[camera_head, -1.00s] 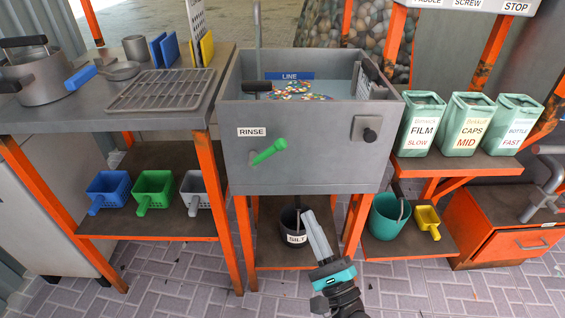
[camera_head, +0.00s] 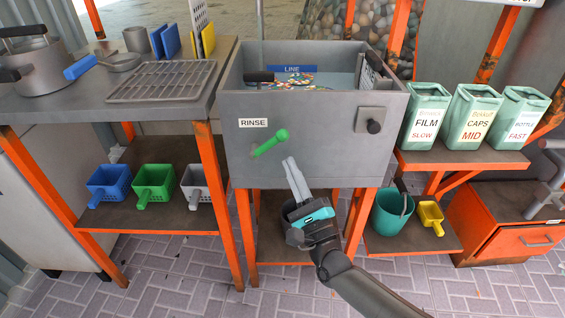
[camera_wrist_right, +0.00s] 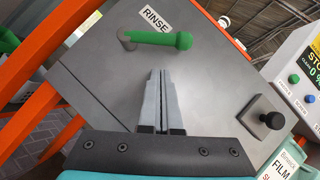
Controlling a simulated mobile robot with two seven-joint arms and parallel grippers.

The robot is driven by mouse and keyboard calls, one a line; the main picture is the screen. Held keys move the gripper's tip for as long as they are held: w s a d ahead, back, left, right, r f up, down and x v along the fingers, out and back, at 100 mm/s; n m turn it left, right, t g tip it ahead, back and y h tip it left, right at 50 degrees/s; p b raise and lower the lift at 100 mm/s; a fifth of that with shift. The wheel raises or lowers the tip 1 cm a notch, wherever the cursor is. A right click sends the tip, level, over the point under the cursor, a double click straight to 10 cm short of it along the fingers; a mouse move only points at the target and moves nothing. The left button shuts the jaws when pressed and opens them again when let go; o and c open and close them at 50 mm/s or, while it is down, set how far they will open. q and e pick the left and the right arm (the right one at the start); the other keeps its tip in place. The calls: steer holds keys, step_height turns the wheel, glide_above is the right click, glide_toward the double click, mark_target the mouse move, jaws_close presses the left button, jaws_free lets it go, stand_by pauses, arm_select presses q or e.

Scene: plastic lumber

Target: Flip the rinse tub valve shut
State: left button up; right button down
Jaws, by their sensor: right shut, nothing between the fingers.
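The rinse tub (camera_head: 320,170) is a grey box with a RINSE label on its front. Its valve has a green lever (camera_head: 271,142) on the front panel, below the label, slanting up to the right from its pivot. In the right wrist view the green lever (camera_wrist_right: 160,39) lies just beyond my fingertips. My right gripper (camera_head: 290,160) is shut and empty, in front of the tub, a little below and right of the lever's tip. It also shows in the right wrist view (camera_wrist_right: 162,75), with a gap between it and the lever. My left gripper is not in view.
A black knob (camera_head: 374,126) on a square plate sits at the tub's right front. Colored bits float inside the tub. A bucket partly hidden by my gripper stands below. Teal bins (camera_head: 425,116) stand right; small baskets (camera_head: 154,183) sit on the left shelf.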

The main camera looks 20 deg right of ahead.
mark_target(268, 143)
steer(key=shift+w+a+r, duration=0.25)
steer(key=shift+a+r, duration=0.25)
steer(key=shift+r, duration=0.1)
steer(key=shift+w+a+r, duration=0.25)
steer(key=shift+a+r, duration=0.2)
steer(key=shift+r, duration=0.15)
